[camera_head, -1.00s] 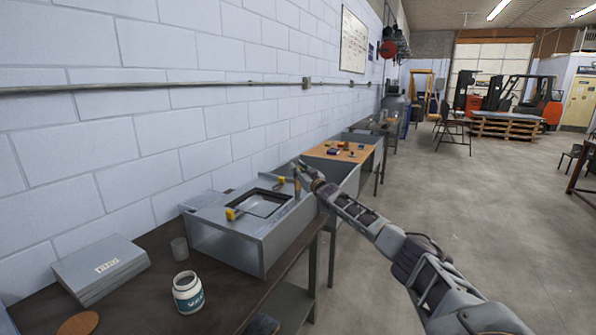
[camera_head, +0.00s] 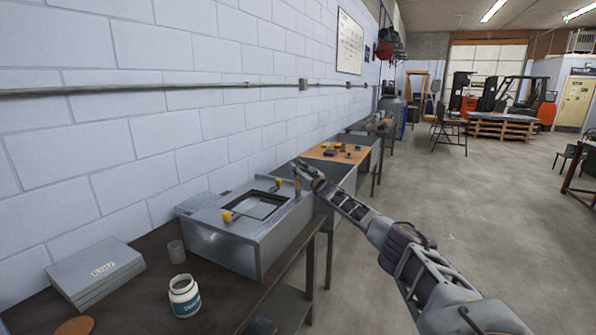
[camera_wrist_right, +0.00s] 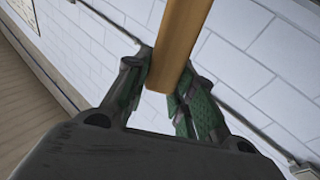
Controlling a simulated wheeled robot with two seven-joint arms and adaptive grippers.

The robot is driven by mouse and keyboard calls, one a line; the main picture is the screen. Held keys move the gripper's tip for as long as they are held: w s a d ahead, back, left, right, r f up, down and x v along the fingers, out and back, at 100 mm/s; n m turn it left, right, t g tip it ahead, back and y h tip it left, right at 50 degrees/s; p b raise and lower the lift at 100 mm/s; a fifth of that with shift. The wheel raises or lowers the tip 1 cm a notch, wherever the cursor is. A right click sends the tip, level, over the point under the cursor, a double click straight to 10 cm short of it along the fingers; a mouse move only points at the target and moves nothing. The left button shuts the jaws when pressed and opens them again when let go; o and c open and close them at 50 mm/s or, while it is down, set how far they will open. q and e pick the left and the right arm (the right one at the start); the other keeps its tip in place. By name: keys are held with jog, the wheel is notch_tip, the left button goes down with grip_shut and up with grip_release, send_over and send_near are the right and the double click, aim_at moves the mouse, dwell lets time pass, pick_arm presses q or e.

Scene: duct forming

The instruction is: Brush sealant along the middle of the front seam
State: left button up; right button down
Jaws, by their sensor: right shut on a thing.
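A grey sheet-metal duct box (camera_head: 224,249) with a rectangular opening in its top sits on the dark workbench. Two yellow clamp-like pieces (camera_head: 227,215) are at the opening's edges. My right gripper (camera_head: 305,174) is above the box's far right corner. The bristles are too small to make out, so contact with the box is unclear. A white jar with a blue-green label (camera_head: 185,297) stands open in front of the box. My left gripper is out of view.
A grey cup (camera_head: 176,252), stacked grey panels (camera_head: 97,272) and a brown disc (camera_head: 74,327) are on the bench (camera_head: 140,305). A block wall (camera_head: 130,150) runs behind. An orange-topped table (camera_head: 325,155) stands beyond the box. Open floor lies right.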

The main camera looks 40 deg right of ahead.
jog(key=shift+d, duration=0.1)
jog(key=shift+w+d+b, duration=0.35)
jog(key=shift+d+b, duration=0.2)
jog(key=shift+d, duration=0.05)
jog(key=shift+w+d+f+b, duration=0.1)
jog(key=shift+d+b, duration=0.1)
jog(key=shift+b, duration=0.2)
jog(key=shift+d+b, duration=0.4)
jog(key=shift+b, duration=0.15)
jog(key=shift+w+b, duration=0.2)
jog(key=shift+b, duration=0.15)
jog(key=shift+d, duration=0.15)
jog(key=shift+s, duration=0.1)
